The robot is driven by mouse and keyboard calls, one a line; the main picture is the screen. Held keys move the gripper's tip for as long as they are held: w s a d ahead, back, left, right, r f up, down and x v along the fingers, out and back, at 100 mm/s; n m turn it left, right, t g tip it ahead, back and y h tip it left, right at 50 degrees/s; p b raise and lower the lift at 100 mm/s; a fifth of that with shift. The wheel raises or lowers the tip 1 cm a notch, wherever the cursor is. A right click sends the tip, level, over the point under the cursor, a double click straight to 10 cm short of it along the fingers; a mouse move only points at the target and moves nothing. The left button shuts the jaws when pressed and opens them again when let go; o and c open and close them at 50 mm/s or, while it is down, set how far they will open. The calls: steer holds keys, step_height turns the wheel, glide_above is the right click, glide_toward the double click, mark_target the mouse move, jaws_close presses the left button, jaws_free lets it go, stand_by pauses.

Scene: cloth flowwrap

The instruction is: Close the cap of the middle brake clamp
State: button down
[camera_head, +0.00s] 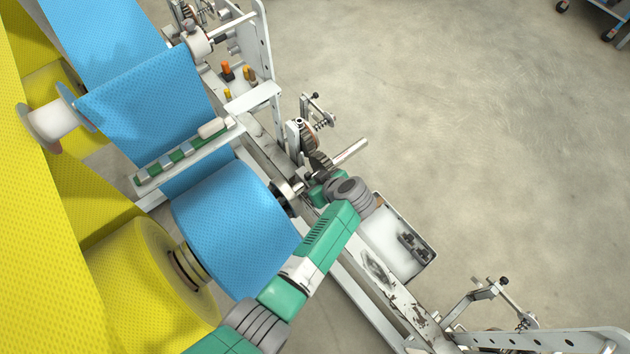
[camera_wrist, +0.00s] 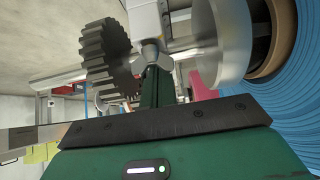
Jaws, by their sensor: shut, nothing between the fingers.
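The middle brake clamp shows in the wrist view as a pale grey metal block (camera_wrist: 146,20) with a hex-shaped knob (camera_wrist: 151,54), between a dark gear (camera_wrist: 108,60) and a large silver disc (camera_wrist: 222,45). I cannot tell its cap apart or how far it stands open. In the head view my arm partly hides the clamp, beside the shaft end (camera_head: 350,153). My gripper (camera_wrist: 153,84) is shut and empty, with its green fingers just below the knob. I cannot tell if they touch it. In the head view the gripper (camera_head: 318,192) is at the shaft, right of the blue roll.
A large blue roll (camera_head: 232,222) and a yellow roll (camera_head: 150,270) fill the left. The white machine frame (camera_head: 362,275) runs diagonally past my arm. Bracket arms with springs (camera_head: 318,115) stand above the shaft.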

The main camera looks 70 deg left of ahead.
steer(key=r+p, duration=0.4)
steer(key=r, duration=0.1)
steer(key=shift+d+p, duration=0.2)
steer(key=shift+p, duration=0.15)
steer(key=d+f+p+v, duration=0.1)
steer(key=v, duration=0.8)
steer(key=shift+w, duration=0.2)
steer(key=shift+r, duration=0.1)
